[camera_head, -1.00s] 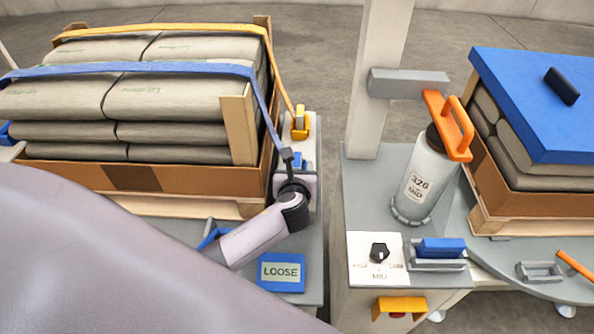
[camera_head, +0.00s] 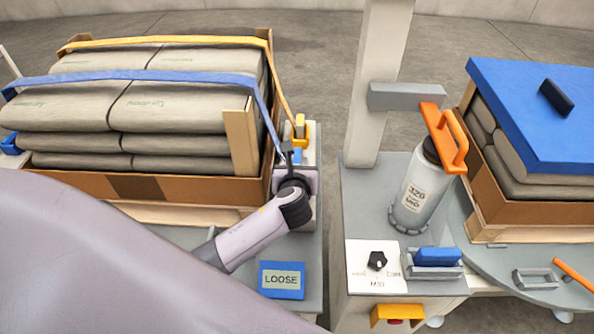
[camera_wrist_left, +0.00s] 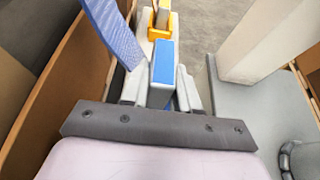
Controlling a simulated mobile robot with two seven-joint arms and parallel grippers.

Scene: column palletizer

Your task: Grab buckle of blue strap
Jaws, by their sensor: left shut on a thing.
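The blue strap (camera_head: 160,77) runs over the sacks on the left pallet and slants down at the near right corner. It also shows in the wrist view (camera_wrist_left: 113,32). At its lower end is a grey buckle with a blue top (camera_wrist_left: 162,62), partly hidden by my gripper in the head view (camera_head: 297,155). My left gripper (camera_head: 290,158) is at this buckle. In the wrist view its fingers (camera_wrist_left: 160,90) sit on both sides of the buckle, shut on it. My right gripper is not in view.
An orange strap (camera_head: 165,40) ends at a yellow buckle (camera_head: 300,128) just beyond. A wooden corner post (camera_head: 240,138) and carton wall (camera_head: 190,188) stand left of my gripper. A grey post (camera_head: 378,80) and bottle (camera_head: 418,190) stand right. A LOOSE sign (camera_head: 282,280) lies nearer.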

